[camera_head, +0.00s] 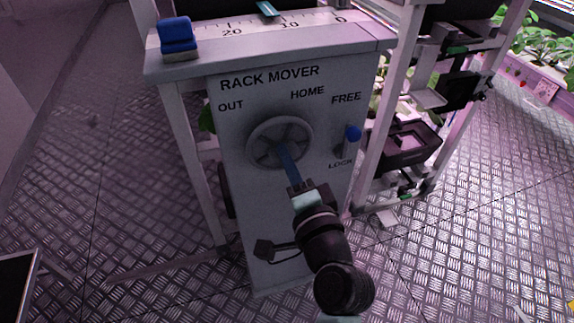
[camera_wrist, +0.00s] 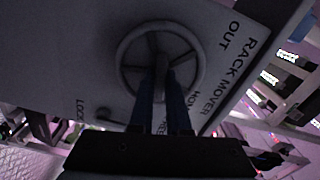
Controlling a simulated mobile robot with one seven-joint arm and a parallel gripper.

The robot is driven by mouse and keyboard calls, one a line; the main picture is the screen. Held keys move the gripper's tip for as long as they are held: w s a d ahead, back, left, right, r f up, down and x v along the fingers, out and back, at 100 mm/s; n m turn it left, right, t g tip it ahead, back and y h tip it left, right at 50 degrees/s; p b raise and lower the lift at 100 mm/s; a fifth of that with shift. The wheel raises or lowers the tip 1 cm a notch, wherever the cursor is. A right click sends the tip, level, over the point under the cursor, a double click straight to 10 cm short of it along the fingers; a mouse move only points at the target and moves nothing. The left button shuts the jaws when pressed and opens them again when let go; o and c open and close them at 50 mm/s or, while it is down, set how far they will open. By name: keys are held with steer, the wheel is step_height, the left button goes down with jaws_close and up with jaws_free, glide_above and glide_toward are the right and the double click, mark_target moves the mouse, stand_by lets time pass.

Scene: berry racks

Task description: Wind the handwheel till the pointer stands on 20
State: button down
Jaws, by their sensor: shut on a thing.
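The grey spoked handwheel (camera_head: 257,128) is on the front of the RACK MOVER cabinet, below the words OUT and HOME; it also shows in the wrist view (camera_wrist: 121,62). My gripper (camera_head: 284,152) reaches it from below with blue fingers, shut on it near the hub and lower spokes. In the wrist view the fingers (camera_wrist: 162,80) cross the lower rim; the exact contact is hidden. The teal pointer (camera_head: 267,9) stands between 20 and 10 on the top scale (camera_head: 255,29), nearer 10. Its exact reading is too small to tell.
A blue-knobbed lever (camera_head: 353,133) stands up between FREE and LOCK, nearer FREE. A blue block (camera_head: 178,37) sits at the scale's left end. A rack with a dark tray (camera_head: 410,146) stands to the right. The metal floor left of the cabinet is mostly clear.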

steer(key=n+b, duration=1.4)
steer(key=n, duration=1)
steer(key=shift+f+n, duration=0.1)
steer(key=shift+n, duration=0.3)
steer(key=c, duration=0.9)
jaws_free()
steer(key=shift+s, duration=0.1)
steer(key=p+v, duration=0.2)
steer(key=v, duration=1.1)
